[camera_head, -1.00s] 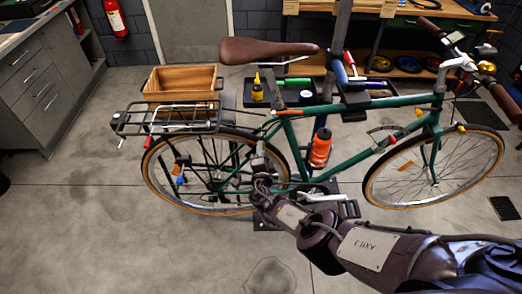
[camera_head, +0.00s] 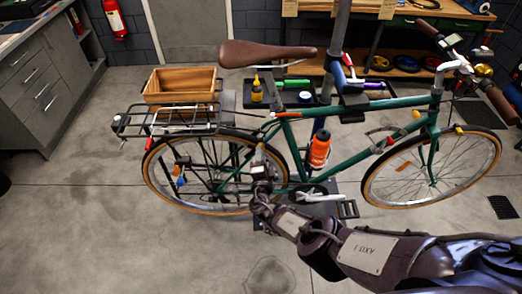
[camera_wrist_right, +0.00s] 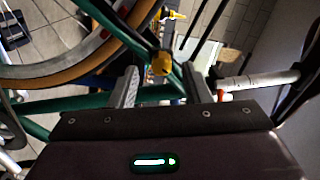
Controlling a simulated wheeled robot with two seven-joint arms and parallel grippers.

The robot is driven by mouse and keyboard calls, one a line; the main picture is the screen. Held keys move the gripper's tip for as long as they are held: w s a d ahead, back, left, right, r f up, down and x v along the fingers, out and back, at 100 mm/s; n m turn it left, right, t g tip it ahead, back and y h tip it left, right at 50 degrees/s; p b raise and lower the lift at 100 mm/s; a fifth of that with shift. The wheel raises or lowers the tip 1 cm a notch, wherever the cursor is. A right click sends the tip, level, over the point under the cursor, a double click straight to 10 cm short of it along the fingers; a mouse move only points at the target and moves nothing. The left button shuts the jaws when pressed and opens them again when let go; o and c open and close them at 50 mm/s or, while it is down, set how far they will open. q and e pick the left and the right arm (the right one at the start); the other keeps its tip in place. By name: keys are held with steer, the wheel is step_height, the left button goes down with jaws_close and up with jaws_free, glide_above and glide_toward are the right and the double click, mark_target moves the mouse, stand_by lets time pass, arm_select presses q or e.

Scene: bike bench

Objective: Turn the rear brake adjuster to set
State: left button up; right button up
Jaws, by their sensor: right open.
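The green bicycle (camera_head: 355,148) stands side-on, its rear wheel (camera_head: 152,190) at the left. My right gripper (camera_head: 260,153) is by the front edge of the rear wheel, near the seat tube. In the right wrist view my right gripper (camera_wrist_right: 163,88) is open, its two grey fingers apart. A yellow knob (camera_wrist_right: 162,63) shows beyond and between the fingertips, in front of a green tube and beside the tan tyre. It looks like the rear brake adjuster, but I cannot be sure. I cannot tell whether a finger touches it. My left gripper is not in view.
The crank and pedal (camera_head: 347,209) are just right of my gripper. An orange bottle (camera_head: 319,150) sits on the frame. A rear rack (camera_head: 170,120) is above the wheel; a wooden crate (camera_head: 180,84) shows behind it. A dark tool tray (camera_head: 290,98) is behind the bicycle. The front floor is clear.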

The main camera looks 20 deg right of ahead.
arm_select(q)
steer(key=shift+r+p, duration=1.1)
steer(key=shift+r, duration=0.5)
arm_select(e)
steer(key=shift+v, duration=2.75)
